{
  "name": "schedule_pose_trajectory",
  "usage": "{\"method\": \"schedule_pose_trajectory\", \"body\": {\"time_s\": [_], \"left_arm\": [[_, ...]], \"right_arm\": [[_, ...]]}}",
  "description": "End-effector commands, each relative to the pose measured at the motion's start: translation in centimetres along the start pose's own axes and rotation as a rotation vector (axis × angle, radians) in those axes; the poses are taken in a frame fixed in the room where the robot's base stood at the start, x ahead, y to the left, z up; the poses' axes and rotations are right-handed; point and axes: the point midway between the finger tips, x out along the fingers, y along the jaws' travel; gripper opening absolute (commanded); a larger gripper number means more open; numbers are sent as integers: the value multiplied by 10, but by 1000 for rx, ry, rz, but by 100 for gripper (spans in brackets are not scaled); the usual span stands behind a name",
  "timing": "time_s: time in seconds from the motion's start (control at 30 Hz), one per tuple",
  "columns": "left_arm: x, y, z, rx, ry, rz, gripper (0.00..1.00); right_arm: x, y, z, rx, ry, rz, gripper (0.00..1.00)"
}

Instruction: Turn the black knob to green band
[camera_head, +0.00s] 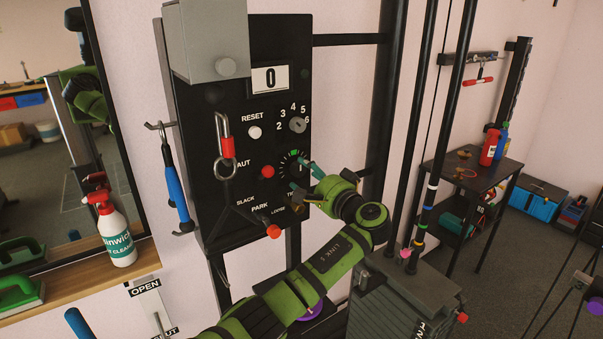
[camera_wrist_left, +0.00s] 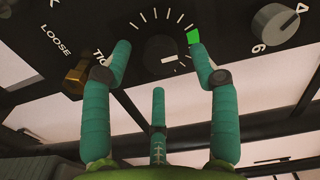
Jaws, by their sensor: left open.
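The black knob (camera_wrist_left: 161,50) sits on the black panel inside a dial of white tick marks. The green band (camera_wrist_left: 193,36) is a small green block on the dial, right of the knob in the wrist view. It also shows in the head view (camera_head: 294,152). My left gripper (camera_wrist_left: 160,52) is open, with one teal finger on each side of the knob and a third finger below it. Gaps show between the side fingertips and the knob. In the head view my left gripper (camera_head: 304,176) reaches the panel from the lower right and partly covers the dial.
Near the dial are a numbered grey knob (camera_head: 297,125), a red button (camera_head: 267,172), a brass fitting (camera_wrist_left: 88,75) and an orange-tipped lever (camera_head: 272,231). A red-clipped ring (camera_head: 227,146) hangs left. Black poles (camera_head: 447,130) stand to the right.

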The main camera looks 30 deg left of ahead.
Motion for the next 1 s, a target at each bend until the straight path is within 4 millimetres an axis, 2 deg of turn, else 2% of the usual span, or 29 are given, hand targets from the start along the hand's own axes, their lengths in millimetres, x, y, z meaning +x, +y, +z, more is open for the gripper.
{"method": "schedule_pose_trajectory", "body": {"time_s": [0.03,0.2,0.4,0.6,1.0], "left_arm": [[-13,1,-1,0,5,3,60],[-50,1,-1,1,4,4,60],[-81,1,0,1,1,2,60],[-92,1,1,2,-2,2,60],[-92,0,1,1,-1,1,60]], "right_arm": [[0,0,0,0,0,-1,40],[0,-1,0,0,0,-1,40],[0,-1,0,1,1,-1,40],[0,-1,0,1,0,-1,40],[0,-1,0,1,0,-1,40]]}}
